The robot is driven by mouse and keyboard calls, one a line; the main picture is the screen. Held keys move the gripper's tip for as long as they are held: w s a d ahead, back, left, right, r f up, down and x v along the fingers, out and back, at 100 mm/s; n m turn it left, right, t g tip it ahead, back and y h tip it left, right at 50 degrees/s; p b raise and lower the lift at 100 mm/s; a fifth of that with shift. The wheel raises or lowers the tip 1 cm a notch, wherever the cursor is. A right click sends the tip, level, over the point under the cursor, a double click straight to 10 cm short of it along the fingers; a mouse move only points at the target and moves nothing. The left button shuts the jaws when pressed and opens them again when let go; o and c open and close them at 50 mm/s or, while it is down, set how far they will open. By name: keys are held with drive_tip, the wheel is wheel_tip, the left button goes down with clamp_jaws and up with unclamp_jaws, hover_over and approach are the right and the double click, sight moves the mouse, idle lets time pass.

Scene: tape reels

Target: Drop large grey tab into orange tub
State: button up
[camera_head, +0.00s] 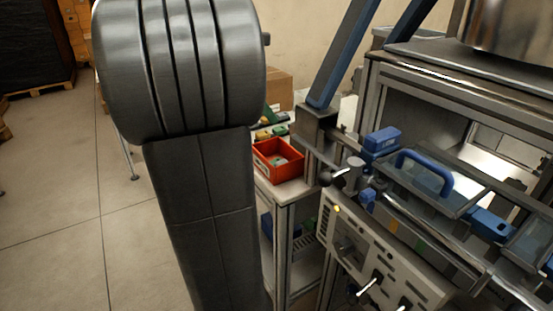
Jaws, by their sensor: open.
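The orange tub (289,173) stands on a narrow bench just right of my arm link. A small pale grey piece (281,161) lies inside it; I cannot tell whether this is the large grey tab. No other grey tab can be made out. My gripper is out of the picture, and my large dark arm link hides part of the area left of the tub.
A machine with blue handles (428,163) and a front panel with knobs (365,245) fills the right. A metal post (318,135) rises beside the tub. Small green and yellow items (270,131) lie behind it. Open floor (130,245) lies left.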

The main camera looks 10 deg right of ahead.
drive_tip(key=p+v, duration=0.1)
drive_tip(key=v, duration=0.6)
drive_tip(key=shift+r, duration=0.2)
drive_tip(key=s+b+x, duration=0.1)
drive_tip(key=b+x, duration=0.2)
drive_tip(key=x, duration=1.1)
drive_tip(key=shift+w+a+r+p, duration=0.1)
drive_tip(key=shift+w+r+p, duration=0.15)
drive_tip(key=shift+r+p, duration=1)
drive_tip(key=shift+w+a+r+p, duration=0.1)
drive_tip(key=shift+w+r+p, duration=0.1)
drive_tip(key=shift+r+p, duration=1)
drive_tip(key=shift+f, duration=0.4)
